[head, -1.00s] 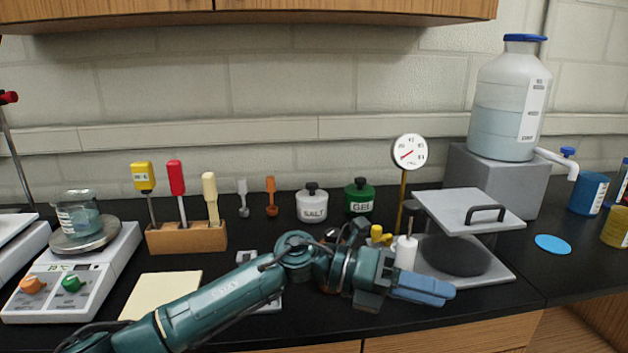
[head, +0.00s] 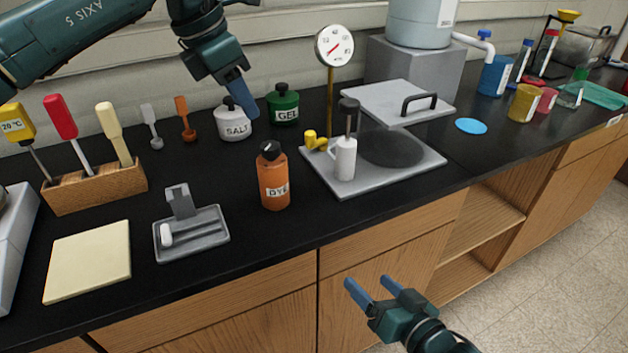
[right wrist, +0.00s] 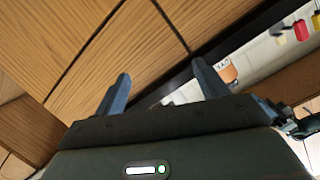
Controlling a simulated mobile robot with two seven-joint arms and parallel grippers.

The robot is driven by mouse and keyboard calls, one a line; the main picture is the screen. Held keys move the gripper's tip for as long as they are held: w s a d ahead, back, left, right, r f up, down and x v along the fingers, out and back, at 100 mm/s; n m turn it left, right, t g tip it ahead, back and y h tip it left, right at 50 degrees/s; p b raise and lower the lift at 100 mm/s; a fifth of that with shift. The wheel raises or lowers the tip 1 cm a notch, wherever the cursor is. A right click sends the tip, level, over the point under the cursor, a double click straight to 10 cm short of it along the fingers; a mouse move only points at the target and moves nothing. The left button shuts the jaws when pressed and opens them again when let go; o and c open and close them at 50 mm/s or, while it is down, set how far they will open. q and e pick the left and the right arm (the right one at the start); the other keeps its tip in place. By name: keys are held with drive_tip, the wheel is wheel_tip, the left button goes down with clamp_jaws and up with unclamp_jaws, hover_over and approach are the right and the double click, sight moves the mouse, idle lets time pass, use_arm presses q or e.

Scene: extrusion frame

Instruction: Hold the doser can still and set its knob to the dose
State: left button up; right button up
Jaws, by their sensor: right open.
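No can is labelled as the doser. A white SALT can (head: 234,124) with a dark knob and a green GEL can (head: 284,108) with a dark knob stand upright near the wall. An orange DYE bottle (head: 273,184) with a black top stands nearer the front edge; an orange labelled thing shows in the right wrist view (right wrist: 229,74). My left gripper (head: 246,108) points down, its fingertips overlapping the SALT can's right side in the picture; its fingers overlap, so opening and contact are unclear. My right gripper (head: 370,284) is open and empty in front of the counter, also in the right wrist view (right wrist: 164,78).
A grey plate stand (head: 425,163) holds a white plunger cylinder (head: 345,160), with a dial gauge (head: 334,46) beside it. A grey tray (head: 210,240), yellow pad (head: 88,262) and wooden tool block (head: 95,188) are at left. Counter around the DYE bottle is clear.

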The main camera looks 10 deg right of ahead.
sight(264, 174)
drive_tip(key=shift+o, duration=0.3)
drive_tip(key=w+r+m+t+y, duration=0.2)
drive_tip(key=w+r+m, duration=0.3)
drive_tip(key=r, duration=0.7)
drive_tip(key=shift+w+d+m+y, duration=0.3)
drive_tip(key=shift+w+d+y, duration=0.05)
drive_tip(key=shift+w+y, duration=0.4)
drive_tip(key=w+a+m+g+y, duration=0.1)
drive_tip(key=a+m, duration=0.1)
drive_tip(key=m, duration=0.3)
drive_tip(key=w+a+m+g+y, duration=0.1)
drive_tip(key=w+a+m+y, duration=0.1)
drive_tip(key=m, duration=0.3)
drive_tip(key=w+a+m+g+y, duration=0.1)
drive_tip(key=w+a+m+g, duration=0.1)
drive_tip(key=m, duration=0.3)
drive_tip(key=shift+w+a+r+m, duration=0.15)
drive_tip(key=shift+a+r+m, duration=0.05)
drive_tip(key=shift+a+m, duration=0.2)
drive_tip(key=m, duration=0.1)
drive_tip(key=a+m+y, duration=0.1)
drive_tip(key=shift+w+a+m+g, duration=0.2)
drive_tip(key=shift+m+g, duration=0.2)
drive_tip(key=shift+w+a, duration=0.35)
drive_tip(key=shift+a, duration=0.1)
drive_tip(key=x, duration=1.2)
drive_tip(key=shift+a, duration=0.1)
drive_tip(key=shift+s, duration=0.1)
drive_tip(key=shift+c, duration=0.5)
